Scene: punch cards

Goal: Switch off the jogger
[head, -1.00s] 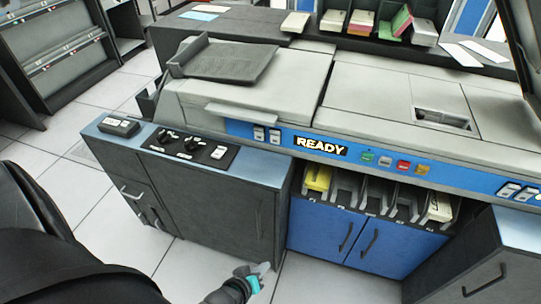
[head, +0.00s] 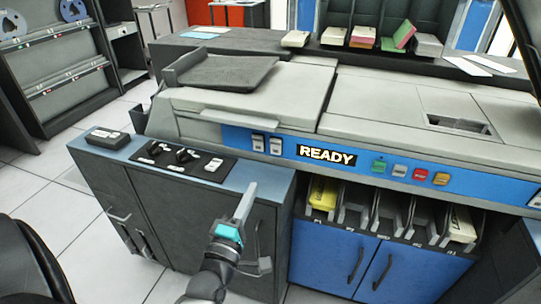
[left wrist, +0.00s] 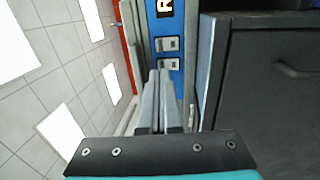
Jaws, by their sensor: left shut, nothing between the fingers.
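No label naming the jogger is readable. On the blue-topped side cabinet lies a dark control panel (head: 197,172) with black knobs (head: 184,156) and a white rocker switch (head: 214,165). A small dark switch box (head: 108,139) sits to its left. Two white rocker switches (head: 267,144) are on the machine's blue front strip, left of the lit READY display (head: 326,155). They also show in the left wrist view (left wrist: 169,55), just beyond the fingertips. My left gripper (head: 248,188) is shut and empty, pointing up before the cabinet's right end. My right gripper is not in view.
The grey machine (head: 385,110) stands behind the cabinet, with coloured buttons (head: 420,175) right of the display. Card pockets (head: 390,215) and blue doors (head: 340,255) are below. A dark tray (head: 230,72) lies on top. Tiled floor (head: 60,190) is free at the left.

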